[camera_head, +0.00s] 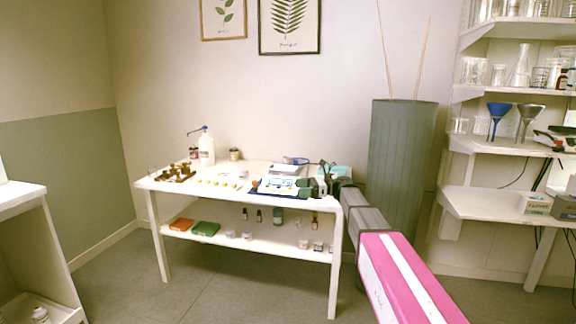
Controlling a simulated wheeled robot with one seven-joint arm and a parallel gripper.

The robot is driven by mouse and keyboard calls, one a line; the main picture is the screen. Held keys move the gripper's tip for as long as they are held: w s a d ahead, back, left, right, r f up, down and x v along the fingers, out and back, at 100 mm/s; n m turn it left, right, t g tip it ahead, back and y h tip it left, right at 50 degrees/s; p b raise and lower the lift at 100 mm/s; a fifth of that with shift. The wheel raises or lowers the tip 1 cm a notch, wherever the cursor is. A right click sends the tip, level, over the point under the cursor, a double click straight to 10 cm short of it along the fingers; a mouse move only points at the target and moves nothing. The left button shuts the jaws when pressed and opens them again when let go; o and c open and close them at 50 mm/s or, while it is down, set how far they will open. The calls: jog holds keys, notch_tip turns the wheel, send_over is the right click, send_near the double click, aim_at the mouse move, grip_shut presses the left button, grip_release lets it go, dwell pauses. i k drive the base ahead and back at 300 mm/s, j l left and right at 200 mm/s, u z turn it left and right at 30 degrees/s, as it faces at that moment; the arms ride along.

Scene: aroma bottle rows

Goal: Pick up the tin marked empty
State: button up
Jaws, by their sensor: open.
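No label is readable at this distance, so I cannot tell which container is the tin marked empty. A small brown and pale pot (234,154) stands at the back of the white table (180,188). Several small pale containers, one of them here (247,236), stand on the table's lower shelf (270,245). My arm reaches in from the lower right, and my gripper (309,186) is over the table's right part, near a blue-edged mat or tray (262,188). The gripper is open; its fingertips are small and partly lost among the objects there.
A white pump bottle (206,148), a rack of brown bottles (176,174) and a scale-like device (285,170) are on the table. Orange (181,225) and green (206,229) flat items lie below. A tall grey-green planter (396,150) stands close by my arm.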

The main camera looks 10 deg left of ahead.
aim_at(287, 160)
jog(key=i, duration=1.45)
